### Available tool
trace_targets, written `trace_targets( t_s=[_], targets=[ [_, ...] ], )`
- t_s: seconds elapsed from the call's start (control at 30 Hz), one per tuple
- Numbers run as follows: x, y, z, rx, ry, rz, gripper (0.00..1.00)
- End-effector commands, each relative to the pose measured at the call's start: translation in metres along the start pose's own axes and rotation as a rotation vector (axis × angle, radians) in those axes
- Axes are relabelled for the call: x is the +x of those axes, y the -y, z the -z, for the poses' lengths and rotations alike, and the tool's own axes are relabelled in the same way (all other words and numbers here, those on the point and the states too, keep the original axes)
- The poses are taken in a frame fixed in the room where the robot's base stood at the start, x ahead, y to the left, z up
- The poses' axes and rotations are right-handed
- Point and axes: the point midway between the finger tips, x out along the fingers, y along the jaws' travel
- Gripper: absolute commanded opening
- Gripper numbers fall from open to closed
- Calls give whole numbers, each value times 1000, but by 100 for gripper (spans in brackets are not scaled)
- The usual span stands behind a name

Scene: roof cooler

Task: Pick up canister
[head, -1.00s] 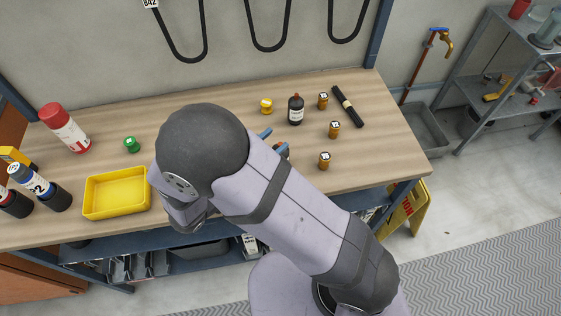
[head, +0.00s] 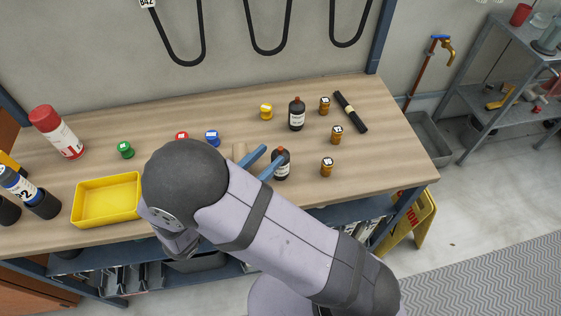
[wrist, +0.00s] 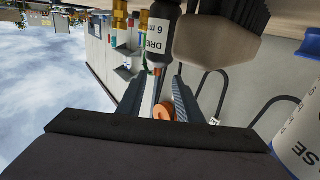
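No thing is plainly marked as the canister. My gripper (head: 265,160) is open over the middle of the bench, with its two blue fingers apart. A dark bottle with a white label (head: 281,166) stands close by the lower right finger. In the wrist view, a dark labelled bottle (wrist: 159,40) lies beyond the gap between the fingertips (wrist: 160,82). I cannot tell whether a finger touches anything.
A red canister (head: 58,133), a blue-topped bottle (head: 32,193) and a yellow tray (head: 110,199) are at left. Green (head: 125,150), red (head: 181,136), blue (head: 212,138) and yellow (head: 266,111) small pots stand along the bench. Another dark bottle (head: 297,114), several amber vials (head: 327,167) and a black rod (head: 350,111) are at right.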

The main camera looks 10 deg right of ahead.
Motion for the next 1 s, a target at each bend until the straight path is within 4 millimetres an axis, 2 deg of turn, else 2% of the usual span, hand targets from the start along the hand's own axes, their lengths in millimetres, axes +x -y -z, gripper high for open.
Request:
trace_targets(
  t_s=[0.13, 0.43, 0.77, 0.8, 0.93, 1.0],
  targets=[
    [9, -2, 2, -3, -2, -2, 32],
    [45, -6, 0, -2, -1, -3, 32],
    [52, -5, -2, 0, 0, 0, 32],
    [52, -5, -2, 0, 0, 0, 30],
    [52, -5, -1, 0, 0, 0, 0],
    [52, -5, -1, 0, 0, 0, 0]
  ],
)
